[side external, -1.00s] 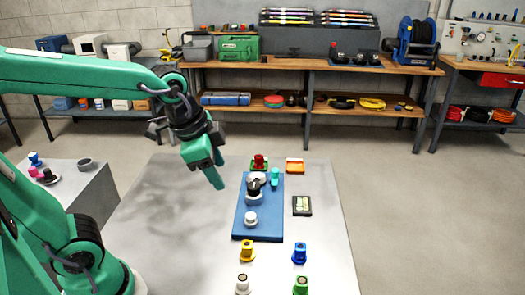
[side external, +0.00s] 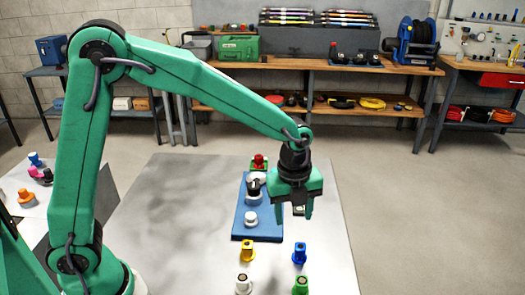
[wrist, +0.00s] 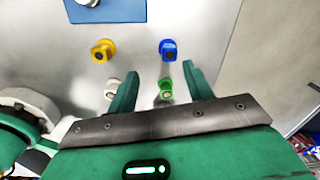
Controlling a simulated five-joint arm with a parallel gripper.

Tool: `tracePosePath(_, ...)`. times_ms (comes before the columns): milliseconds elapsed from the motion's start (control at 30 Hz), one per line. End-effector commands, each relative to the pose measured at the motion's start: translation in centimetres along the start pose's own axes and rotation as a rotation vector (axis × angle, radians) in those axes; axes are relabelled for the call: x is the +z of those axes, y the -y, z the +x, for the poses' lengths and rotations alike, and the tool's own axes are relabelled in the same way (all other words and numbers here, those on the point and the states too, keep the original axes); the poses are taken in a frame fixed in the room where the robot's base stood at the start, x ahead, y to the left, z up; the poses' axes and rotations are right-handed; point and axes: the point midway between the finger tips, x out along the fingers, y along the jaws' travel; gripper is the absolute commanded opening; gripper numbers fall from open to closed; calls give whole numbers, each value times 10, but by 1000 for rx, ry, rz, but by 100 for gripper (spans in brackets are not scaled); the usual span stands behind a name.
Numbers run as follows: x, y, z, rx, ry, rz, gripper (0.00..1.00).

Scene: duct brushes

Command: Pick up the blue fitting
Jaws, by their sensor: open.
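A blue fitting (side external: 299,254) stands on the grey work table, in front of the blue board on the right. In the wrist view the blue fitting (wrist: 168,48) is just beyond the fingertips, roughly in line with the gap between them. My gripper (side external: 294,212) is open and empty, pointing down above the table, behind and higher than the fitting in the side view. Its two green fingers (wrist: 160,72) show apart in the wrist view.
A yellow fitting (side external: 247,252) stands left of the blue one. A white fitting (side external: 243,284) and a green fitting (side external: 300,285) stand at the front. A blue board (side external: 240,215) carries several parts. A side table at left holds more fittings, one blue (side external: 35,159).

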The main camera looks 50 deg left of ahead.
Motion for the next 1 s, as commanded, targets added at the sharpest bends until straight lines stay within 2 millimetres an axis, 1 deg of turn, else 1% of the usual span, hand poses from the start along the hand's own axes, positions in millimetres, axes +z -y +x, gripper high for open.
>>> tracePosePath(33,-4,5,10,15,-4,56,51)
tracePosePath(100,-8,10,19,28,-8,128,51)
tracePosePath(200,-11,15,29,41,-13,200,51)
tracePosePath(300,-13,18,34,48,-16,239,51)
tracePosePath(533,-14,18,37,50,-17,252,51)
tracePosePath(800,-14,17,57,51,-17,250,51)
tracePosePath(1000,-14,17,61,48,-17,249,51)
